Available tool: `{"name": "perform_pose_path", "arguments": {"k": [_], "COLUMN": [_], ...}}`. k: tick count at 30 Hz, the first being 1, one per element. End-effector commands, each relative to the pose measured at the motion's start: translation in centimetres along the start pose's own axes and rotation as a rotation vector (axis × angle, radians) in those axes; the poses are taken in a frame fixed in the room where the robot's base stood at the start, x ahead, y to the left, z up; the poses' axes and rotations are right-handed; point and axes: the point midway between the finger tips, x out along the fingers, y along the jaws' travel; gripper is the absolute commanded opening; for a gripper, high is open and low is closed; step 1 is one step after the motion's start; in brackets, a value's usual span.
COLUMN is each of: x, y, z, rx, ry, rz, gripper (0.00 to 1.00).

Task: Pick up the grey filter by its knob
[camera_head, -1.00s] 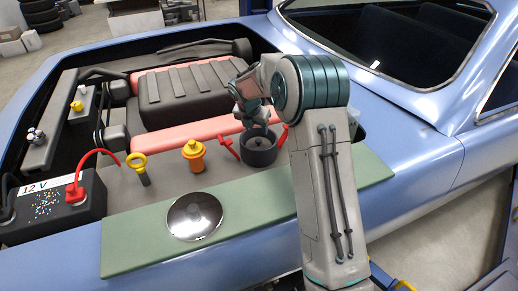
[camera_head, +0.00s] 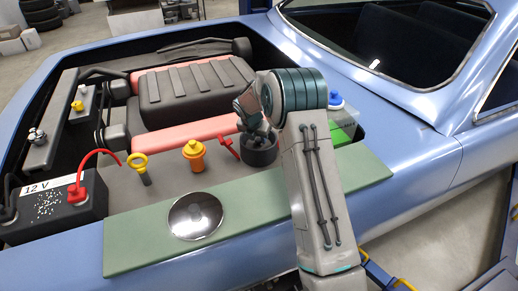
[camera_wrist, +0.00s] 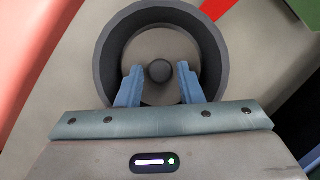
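The grey filter shows in the wrist view as a round disc (camera_wrist: 143,50) with a small dark knob (camera_wrist: 159,71) at its middle. It lies inside a dark grey round housing (camera_wrist: 108,52), which also stands in the head view (camera_head: 259,156) right of the orange cap. My gripper (camera_wrist: 159,76) is open, its two blue fingers on either side of the knob with a gap to each side. In the head view my gripper is over the housing and the filter is hidden there.
Red clips (camera_head: 226,146) sit beside the housing. An orange cap (camera_head: 194,156) and a yellow ring dipstick (camera_head: 138,162) stand to the left. A shiny metal bowl or disc (camera_head: 195,216) lies on the green mat (camera_head: 135,246).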

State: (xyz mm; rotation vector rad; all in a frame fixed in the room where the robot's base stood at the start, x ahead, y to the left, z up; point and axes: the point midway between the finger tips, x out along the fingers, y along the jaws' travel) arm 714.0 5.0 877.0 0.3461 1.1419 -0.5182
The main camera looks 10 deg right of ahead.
Motion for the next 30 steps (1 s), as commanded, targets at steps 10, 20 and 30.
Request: {"name": "perform_pose_path", "arguments": {"k": [10,20,30], "x": [0.0,-3.9,-8.8], "y": [0.0,0.0,0.0], "z": [0.0,1.7,3.7], "rx": [0.0,0.003,0.001], "ry": [0.0,-0.004,-0.001], "rz": [0.0,0.003,0.001], "gripper": [0.0,0.0,0.0]}}
